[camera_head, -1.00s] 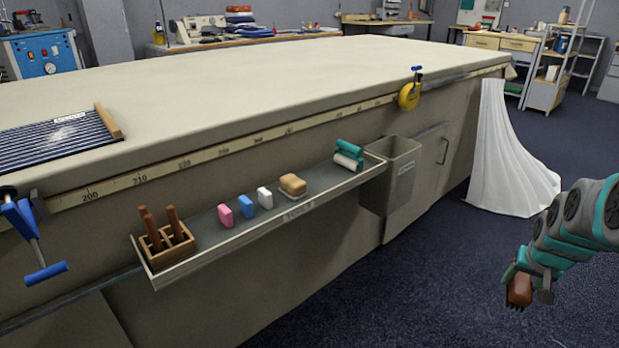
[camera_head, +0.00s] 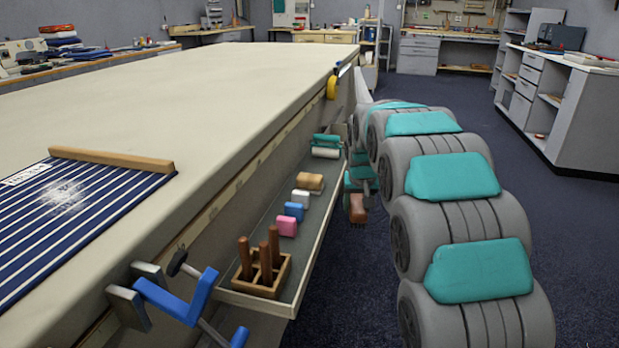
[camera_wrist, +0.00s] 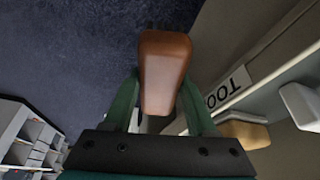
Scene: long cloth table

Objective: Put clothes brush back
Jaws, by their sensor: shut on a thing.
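My gripper (camera_head: 356,190) is shut on a brown, rounded block, which I take as the clothes brush (camera_head: 357,211). In the wrist view the brush (camera_wrist: 163,72) sits between the two green fingers and sticks out beyond them; its bristles are not clear. The long tool tray (camera_head: 317,238) hangs along the table's side, and the brush is just right of its outer edge, apart from it, near the far end. The wrist view shows the tray's lettered label (camera_wrist: 228,90), partly cut off, right of the brush.
A blue-handled clamp (camera_head: 180,300) juts from the table edge. Striped cloth (camera_head: 75,215) lies on top. Floor at right is open.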

